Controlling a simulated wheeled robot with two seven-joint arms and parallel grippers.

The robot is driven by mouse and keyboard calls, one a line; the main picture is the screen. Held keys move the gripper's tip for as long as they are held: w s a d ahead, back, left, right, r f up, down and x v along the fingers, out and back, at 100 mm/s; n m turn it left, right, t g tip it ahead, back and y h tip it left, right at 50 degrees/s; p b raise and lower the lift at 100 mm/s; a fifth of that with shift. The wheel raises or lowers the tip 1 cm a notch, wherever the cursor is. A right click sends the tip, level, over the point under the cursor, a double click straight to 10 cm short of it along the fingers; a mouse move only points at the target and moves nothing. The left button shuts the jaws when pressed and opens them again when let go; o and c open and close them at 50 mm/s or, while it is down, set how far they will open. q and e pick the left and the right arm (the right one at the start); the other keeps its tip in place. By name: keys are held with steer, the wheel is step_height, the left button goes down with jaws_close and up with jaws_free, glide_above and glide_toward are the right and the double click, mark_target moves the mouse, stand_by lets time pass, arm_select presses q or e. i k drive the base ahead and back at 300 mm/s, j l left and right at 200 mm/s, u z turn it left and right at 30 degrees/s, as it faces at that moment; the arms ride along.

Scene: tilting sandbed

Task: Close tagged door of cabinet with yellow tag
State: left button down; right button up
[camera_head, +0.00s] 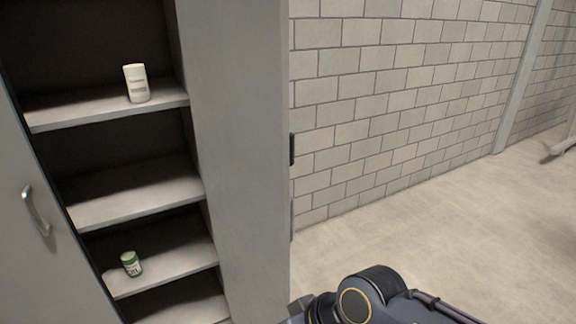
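A grey cabinet stands at the left with its shelves (135,201) exposed. A grey door (30,180) with a curved metal handle (36,211) covers its left part. A tall grey panel (240,150) stands upright at the right of the shelves; it looks like an open door, but I cannot rule out the cabinet's side. Dark fittings (291,149) show on its right edge. No yellow tag shows. A dark link of my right arm reaches in at the bottom, near the panel's lower right. Neither gripper's fingers are visible.
A white canister (136,83) stands on an upper shelf, and a small green-and-white can (131,264) on a lower one. A pale block wall (400,90) runs behind. A post (524,75) stands against the wall.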

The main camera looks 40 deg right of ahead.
mark_target(236, 53)
steer(key=l+u, duration=0.1)
steer(key=l, duration=0.35)
steer(key=k+l+u, duration=0.1)
steer(key=l, duration=0.3)
steer(key=k+l+u, duration=0.1)
steer(key=l, duration=0.3)
steer(key=k+l+u, duration=0.1)
steer(key=l, duration=0.3)
steer(key=i+l, duration=0.15)
steer(key=l, duration=0.25)
steer(key=i+l+u, duration=0.15)
steer(key=l, duration=0.2)
steer(key=i+l, duration=0.15)
steer(key=l, duration=0.25)
steer(key=u, duration=0.05)
